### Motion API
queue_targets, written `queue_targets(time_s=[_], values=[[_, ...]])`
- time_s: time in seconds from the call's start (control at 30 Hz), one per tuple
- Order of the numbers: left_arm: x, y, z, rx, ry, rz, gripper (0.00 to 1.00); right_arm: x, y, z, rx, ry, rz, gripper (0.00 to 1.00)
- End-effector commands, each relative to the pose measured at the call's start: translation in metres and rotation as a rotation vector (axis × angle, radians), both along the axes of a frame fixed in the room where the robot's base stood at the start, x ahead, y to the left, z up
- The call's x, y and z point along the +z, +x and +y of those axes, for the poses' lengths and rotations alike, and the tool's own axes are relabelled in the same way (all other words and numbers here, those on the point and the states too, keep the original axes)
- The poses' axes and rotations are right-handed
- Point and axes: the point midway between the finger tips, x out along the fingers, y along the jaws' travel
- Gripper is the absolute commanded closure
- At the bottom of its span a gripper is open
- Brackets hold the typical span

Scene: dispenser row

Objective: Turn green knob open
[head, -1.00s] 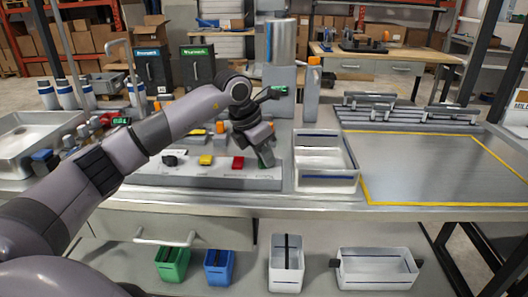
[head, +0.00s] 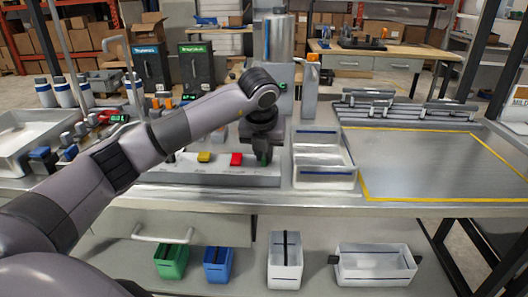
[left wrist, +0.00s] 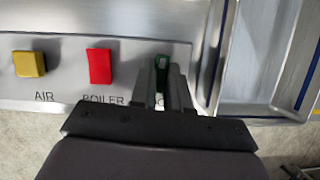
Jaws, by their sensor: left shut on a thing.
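The green knob (left wrist: 162,62) is at the right end of a grey knob panel (head: 230,179). In the left wrist view it sits between the fingers of my left gripper (left wrist: 163,75), which is shut on it, and the fingers hide most of it. In the head view my left gripper (head: 262,157) points down at the right end of the panel, and a bit of dark green shows at its tip. A red knob (left wrist: 100,66) and a yellow knob (left wrist: 29,64) stand to the left on the same panel. My right gripper is not in view.
A white bin (head: 324,184) stands just right of the panel. A steel tray area (head: 430,165) outlined in yellow lies farther right. A tall steel cylinder (head: 279,40) rises behind my gripper. Bins stand below the counter.

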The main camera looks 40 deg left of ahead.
Motion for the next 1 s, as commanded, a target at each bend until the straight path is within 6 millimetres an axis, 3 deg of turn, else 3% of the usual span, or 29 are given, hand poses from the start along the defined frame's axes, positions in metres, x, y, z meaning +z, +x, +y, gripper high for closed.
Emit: queue_targets(time_s=[0.77,0.8,0.87,1.0], values=[[0.0008,0.0004,-0.0001,0.110,-0.001,-0.001,1.00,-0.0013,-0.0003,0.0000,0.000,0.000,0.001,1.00],[0.0008,0.0004,-0.0001,0.110,-0.001,-0.001,0.78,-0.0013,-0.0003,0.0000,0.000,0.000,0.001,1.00],[0.0007,0.0005,-0.0001,0.109,-0.001,0.000,0.58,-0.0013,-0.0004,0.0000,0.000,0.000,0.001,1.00],[0.0006,0.0005,-0.0002,0.108,-0.001,-0.001,0.58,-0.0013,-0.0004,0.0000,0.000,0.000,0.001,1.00]])
